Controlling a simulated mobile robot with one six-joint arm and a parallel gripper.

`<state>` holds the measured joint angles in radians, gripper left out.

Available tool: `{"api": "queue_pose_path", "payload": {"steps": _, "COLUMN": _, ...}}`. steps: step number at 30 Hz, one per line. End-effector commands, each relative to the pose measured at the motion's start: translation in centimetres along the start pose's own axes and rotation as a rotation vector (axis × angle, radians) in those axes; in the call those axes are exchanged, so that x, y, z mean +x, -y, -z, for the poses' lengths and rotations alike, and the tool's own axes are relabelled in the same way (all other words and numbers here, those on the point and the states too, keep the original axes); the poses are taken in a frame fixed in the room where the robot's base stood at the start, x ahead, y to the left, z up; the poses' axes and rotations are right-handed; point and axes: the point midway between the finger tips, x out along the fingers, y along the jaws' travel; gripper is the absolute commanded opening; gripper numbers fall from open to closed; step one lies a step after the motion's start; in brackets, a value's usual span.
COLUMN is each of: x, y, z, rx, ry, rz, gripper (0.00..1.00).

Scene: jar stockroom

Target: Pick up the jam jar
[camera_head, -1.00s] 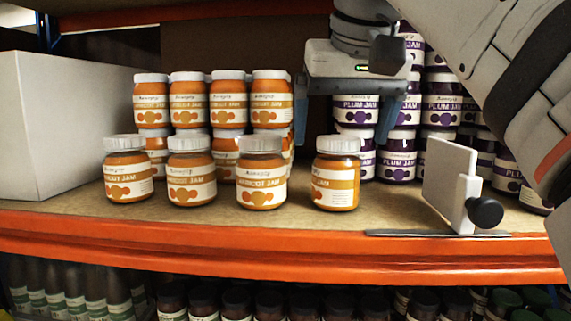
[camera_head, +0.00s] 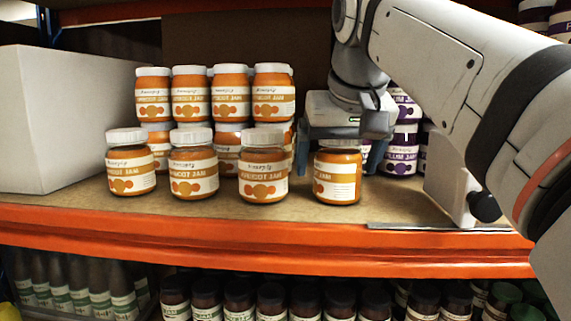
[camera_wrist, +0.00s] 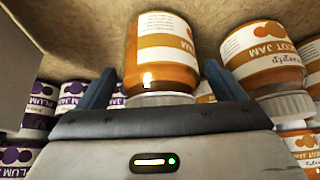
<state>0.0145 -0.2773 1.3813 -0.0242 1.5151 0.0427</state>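The rightmost front jar of apricot jam (camera_head: 338,178), orange with a white lid and label, stands upright on the shelf, a little apart from the others. In the wrist view this jar (camera_wrist: 162,50) appears between the two blue fingers, with gaps on both sides. Contact cannot be told.
Other apricot jars (camera_head: 263,180) stand to the left, some stacked behind. Plum jam jars (camera_head: 402,150) are behind at right. A white box (camera_head: 80,120) fills the left. A white upright plate on a base (camera_head: 448,190) stands at right. The orange shelf edge (camera_head: 250,250) runs along the front.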

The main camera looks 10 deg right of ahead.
Motion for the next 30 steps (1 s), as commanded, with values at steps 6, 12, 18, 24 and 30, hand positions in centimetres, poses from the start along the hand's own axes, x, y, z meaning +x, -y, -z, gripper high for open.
{"api": "queue_pose_path", "payload": {"steps": 6, "x": -0.02, "y": -0.04, "z": 0.00, "rx": 0.001, "ry": 0.000, "rz": -0.001, "gripper": 0.71}}
{"api": "queue_pose_path", "payload": {"steps": 12, "x": -0.02, "y": -0.06, "z": 0.00, "rx": 0.001, "ry": 0.000, "rz": -0.001, "gripper": 0.55}}
{"api": "queue_pose_path", "payload": {"steps": 18, "x": -0.03, "y": -0.08, "z": 0.00, "rx": 0.002, "ry": 0.000, "rz": -0.001, "gripper": 0.38}}
{"api": "queue_pose_path", "payload": {"steps": 24, "x": -0.03, "y": -0.10, "z": 0.00, "rx": 0.003, "ry": 0.000, "rz": -0.001, "gripper": 0.22}}
{"api": "queue_pose_path", "payload": {"steps": 30, "x": -0.14, "y": -0.12, "z": 0.05, "rx": 0.003, "ry": -0.003, "rz": -0.001, "gripper": 0.22}}
